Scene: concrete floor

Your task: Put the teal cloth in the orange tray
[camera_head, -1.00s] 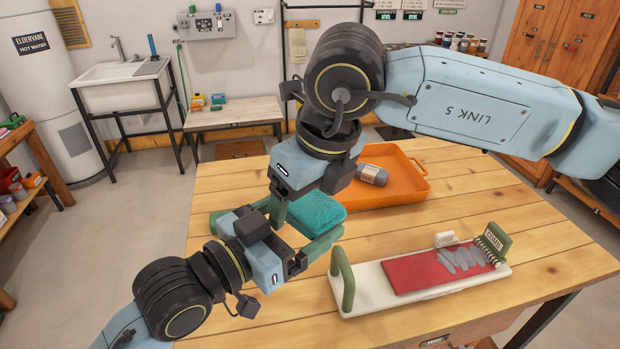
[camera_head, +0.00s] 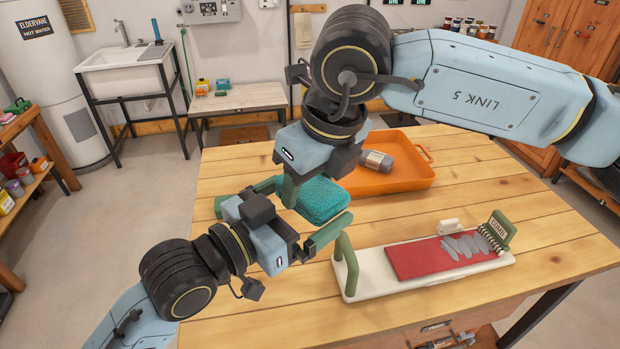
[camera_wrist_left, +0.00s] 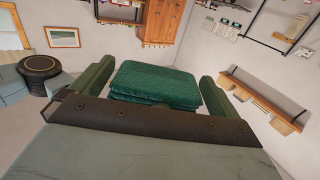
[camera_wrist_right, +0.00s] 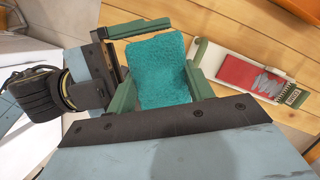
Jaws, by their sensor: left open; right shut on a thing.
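The teal cloth (camera_head: 322,200) is a folded, thick pad held above the wooden table, in front of the tray's left end. My right gripper (camera_wrist_right: 160,85) is shut on it, with a finger at each side in the right wrist view. My left gripper (camera_head: 292,208) is open beside the cloth. In the left wrist view the cloth (camera_wrist_left: 155,85) shows between its spread fingers; whether they touch it I cannot tell. The orange tray (camera_head: 400,186) stands on the table behind and right of the cloth; my right gripper hides its left part.
A grey bottle (camera_head: 376,161) lies in the tray. A white board (camera_head: 375,286) with a red mat (camera_head: 415,262), green handle and small sign stands at the front right. The table's right side (camera_head: 490,170) is bare wood.

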